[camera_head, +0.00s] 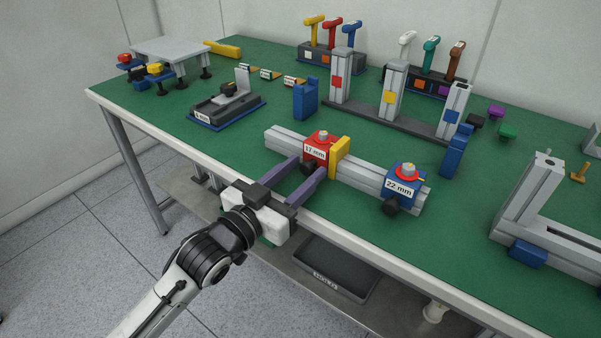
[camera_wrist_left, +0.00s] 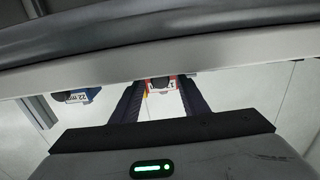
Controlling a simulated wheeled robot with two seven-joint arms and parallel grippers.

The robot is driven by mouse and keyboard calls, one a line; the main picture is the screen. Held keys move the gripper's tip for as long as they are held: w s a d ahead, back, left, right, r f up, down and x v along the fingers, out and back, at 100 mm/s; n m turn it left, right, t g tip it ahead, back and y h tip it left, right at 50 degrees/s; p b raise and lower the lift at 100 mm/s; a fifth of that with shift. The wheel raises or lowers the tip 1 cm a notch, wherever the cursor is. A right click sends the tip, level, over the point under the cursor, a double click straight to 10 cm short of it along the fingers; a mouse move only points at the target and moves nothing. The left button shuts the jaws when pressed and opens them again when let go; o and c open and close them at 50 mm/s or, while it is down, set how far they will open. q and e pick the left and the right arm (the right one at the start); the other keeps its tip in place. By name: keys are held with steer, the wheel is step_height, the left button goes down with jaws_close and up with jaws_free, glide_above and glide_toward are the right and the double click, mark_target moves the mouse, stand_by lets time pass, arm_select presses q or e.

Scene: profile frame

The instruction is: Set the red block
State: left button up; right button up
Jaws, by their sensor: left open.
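The red block (camera_head: 317,144), labelled 17 mm, sits on a grey profile rail (camera_head: 360,177) near the table's front edge. It has a light knob on top and a dark knob in front. A yellow piece (camera_head: 341,156) stands on the rail close to its right side. My left gripper (camera_head: 309,168) is open, its two purple-grey fingers reaching to the block from the front, one on either side of the dark knob. In the left wrist view the red block (camera_wrist_left: 166,83) shows between the fingertips; contact cannot be told. My right gripper is not in view.
A blue block (camera_head: 403,187) labelled 22 mm sits farther right on the rail. Blue upright pieces (camera_head: 306,98) stand behind. A rack of grey posts (camera_head: 393,92) and coloured-handled tools stand farther back. A profile frame (camera_head: 533,190) is at right. Green table is clear at front left.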

arm_select(q)
jaws_close()
steer(key=w+a, duration=0.4)
steer(key=a, duration=0.1)
steer(key=w+a, duration=0.2)
steer(key=a, duration=0.1)
steer(key=shift+a, duration=0.15)
jaws_free()
steer(key=v, duration=1)
steer(key=shift+s+p, duration=0.15)
steer(key=shift+p, duration=0.3)
